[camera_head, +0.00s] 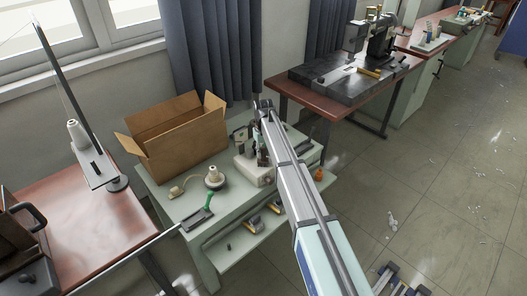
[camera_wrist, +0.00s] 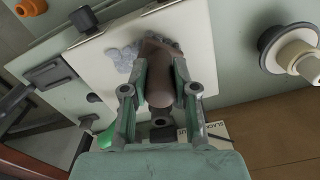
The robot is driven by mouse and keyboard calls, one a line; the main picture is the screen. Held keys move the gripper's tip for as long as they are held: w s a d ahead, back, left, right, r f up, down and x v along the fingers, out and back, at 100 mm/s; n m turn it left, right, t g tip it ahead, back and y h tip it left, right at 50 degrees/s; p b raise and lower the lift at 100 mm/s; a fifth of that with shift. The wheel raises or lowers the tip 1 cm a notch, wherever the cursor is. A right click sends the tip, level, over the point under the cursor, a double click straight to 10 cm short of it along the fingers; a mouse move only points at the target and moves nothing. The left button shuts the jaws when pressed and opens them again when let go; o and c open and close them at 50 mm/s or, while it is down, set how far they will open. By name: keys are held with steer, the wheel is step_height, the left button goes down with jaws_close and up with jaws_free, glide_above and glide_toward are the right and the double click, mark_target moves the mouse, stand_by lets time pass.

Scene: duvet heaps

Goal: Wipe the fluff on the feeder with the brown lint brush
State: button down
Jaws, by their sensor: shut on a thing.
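The brown lint brush (camera_wrist: 160,88) is between the fingers of my gripper (camera_wrist: 162,82) in the wrist view. The gripper is shut on it. The brush's far end lies over the feeder's pale flat face (camera_wrist: 185,25), beside a patch of grey fluff (camera_wrist: 122,56). I cannot tell whether the brush touches the face. In the head view the cream feeder (camera_head: 251,172) stands on the pale green table, partly hidden by my arm. The brush and the fluff cannot be made out clearly there.
An open cardboard box (camera_head: 180,137) stands behind the feeder on the green table (camera_head: 160,190). A sewing machine (camera_head: 375,48) stands on another table.

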steer(key=shift+r+p, duration=1.9)
steer(key=shift+r, duration=2.1)
steer(key=shift+w+r+p, duration=0.1)
steer(key=shift+r+p, duration=0.05)
steer(key=shift+p, duration=0.35)
